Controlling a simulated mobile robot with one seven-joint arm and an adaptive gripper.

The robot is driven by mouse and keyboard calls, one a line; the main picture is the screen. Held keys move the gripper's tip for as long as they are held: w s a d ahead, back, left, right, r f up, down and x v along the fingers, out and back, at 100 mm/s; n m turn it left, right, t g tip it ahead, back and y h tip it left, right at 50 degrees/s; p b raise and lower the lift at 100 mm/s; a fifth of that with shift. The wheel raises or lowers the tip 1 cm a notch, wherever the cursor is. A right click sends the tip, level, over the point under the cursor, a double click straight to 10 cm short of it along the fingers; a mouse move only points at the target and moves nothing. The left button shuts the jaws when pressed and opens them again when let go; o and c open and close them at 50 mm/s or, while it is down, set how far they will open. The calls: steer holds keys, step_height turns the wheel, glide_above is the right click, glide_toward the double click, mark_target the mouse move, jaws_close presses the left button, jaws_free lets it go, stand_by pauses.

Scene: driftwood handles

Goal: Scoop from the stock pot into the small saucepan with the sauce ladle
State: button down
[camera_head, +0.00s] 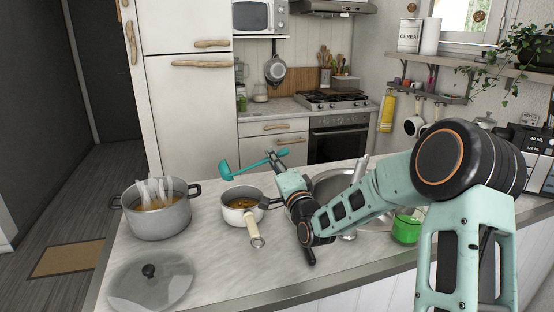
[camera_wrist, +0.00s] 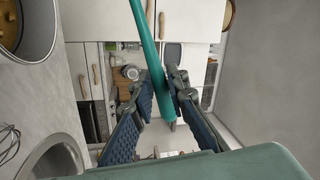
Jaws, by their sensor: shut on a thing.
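The grey stock pot (camera_head: 158,222) stands at the left of the counter with brownish contents and pale upright shapes above them. The small saucepan (camera_head: 236,216) stands to its right, its light handle toward the front, with brown contents. My gripper (camera_head: 277,164) is shut on the handle of the teal sauce ladle (camera_head: 250,167), which also shows between the fingers in the wrist view (camera_wrist: 147,50). The ladle is held above the counter, behind and above the saucepan. Its bowl points left, between the two pots and apart from both. I cannot see whether the bowl holds anything.
A glass lid (camera_head: 150,283) with a dark knob lies at the counter's front left. A sink (camera_head: 333,184) lies behind my arm, and a green container (camera_head: 407,228) stands right of it. The stove (camera_head: 335,101) is at the back wall. Bare counter lies around the saucepan.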

steer(key=a+r+n+p, duration=0.2)
steer(key=n, duration=0.1)
steer(key=s+a+r+n+g+y+p, duration=0.1)
steer(key=a+r+n+p, duration=0.1)
steer(key=a+n+p, duration=0.1)
steer(key=s+a+r+n+p, duration=0.1)
steer(key=a+r+n+p, duration=0.1)
steer(key=n, duration=0.2)
steer(key=shift+a+r+g+y+p, duration=0.15)
steer(key=shift+r+g+y+p, duration=0.15)
steer(key=shift+g+y, duration=0.1)
steer(key=s+a+r+n+g+b, duration=0.1)
steer(key=s+a+r+n+b, duration=0.1)
steer(key=a+n+b, duration=0.3)
steer(key=shift+a+r+n, duration=0.5)
steer(key=shift+r, duration=0.15)
